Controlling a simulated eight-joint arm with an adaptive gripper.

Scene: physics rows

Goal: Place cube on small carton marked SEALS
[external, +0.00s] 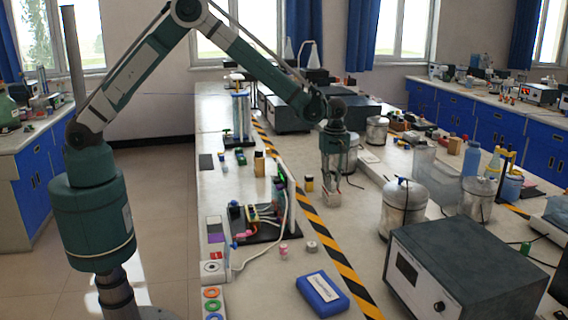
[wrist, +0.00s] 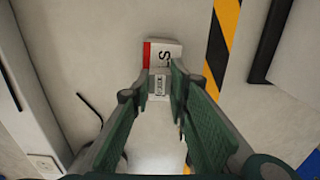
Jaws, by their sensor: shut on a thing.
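The small white carton (wrist: 166,52) has a red band at its left edge and a black letter S, partly hidden by my fingers and the cube. In the external view the carton (external: 331,200) stands on the bench below my gripper (external: 332,182). In the wrist view my gripper (wrist: 160,76) is shut on a small light grey cube (wrist: 159,87) with dark marks on its face. The cube overlaps the near edge of the carton in that view. I cannot tell whether the cube touches the carton. The cube is too small to make out clearly in the external view.
A yellow and black stripe (external: 322,236) runs along the bench, left of the carton. A metal pot (external: 403,208) stands to the right and a grey instrument box (external: 465,270) nearer. A wired board (external: 262,222) lies left. Bare bench surrounds the carton.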

